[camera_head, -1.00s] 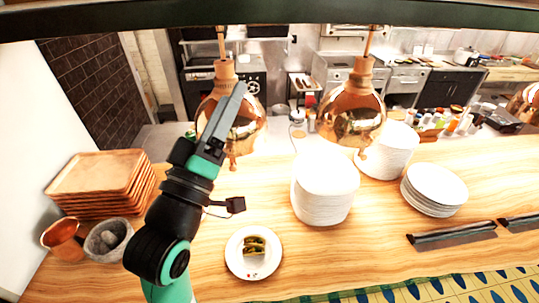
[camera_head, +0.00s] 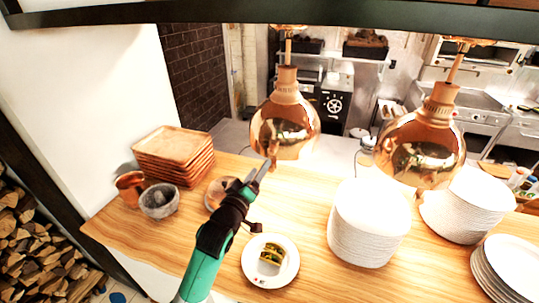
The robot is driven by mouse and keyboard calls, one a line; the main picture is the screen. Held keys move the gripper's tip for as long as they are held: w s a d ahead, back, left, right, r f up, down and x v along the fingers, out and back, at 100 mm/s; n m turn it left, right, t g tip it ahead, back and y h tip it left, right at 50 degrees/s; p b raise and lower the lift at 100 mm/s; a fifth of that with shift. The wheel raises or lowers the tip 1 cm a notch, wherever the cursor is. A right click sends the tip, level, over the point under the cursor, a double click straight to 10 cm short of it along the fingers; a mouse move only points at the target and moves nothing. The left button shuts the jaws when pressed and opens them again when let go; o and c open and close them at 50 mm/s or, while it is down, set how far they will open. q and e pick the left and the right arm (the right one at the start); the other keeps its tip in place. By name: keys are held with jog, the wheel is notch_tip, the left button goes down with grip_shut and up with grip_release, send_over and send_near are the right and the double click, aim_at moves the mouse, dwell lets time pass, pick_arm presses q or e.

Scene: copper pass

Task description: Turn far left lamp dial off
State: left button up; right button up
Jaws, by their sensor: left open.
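The far left copper lamp (camera_head: 285,132) hangs over the counter in the head view, a shiny dome on a copper stem. Its dial, at the lamp's bottom, is too small and too close to my fingers to make out clearly. My left gripper (camera_head: 262,171) is open, with its fingers pointing up and right just under the lamp's lower rim. I see nothing held between the fingers. Whether they touch the dial I cannot tell. My right gripper is not in view.
A second copper lamp (camera_head: 420,148) hangs to the right.

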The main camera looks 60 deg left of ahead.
aim_at(271, 152)
pick_arm(q)
jog(key=x, duration=0.8)
jog(key=shift+w+a+p, duration=0.15)
jog(key=shift+p, duration=0.2)
grip_shut()
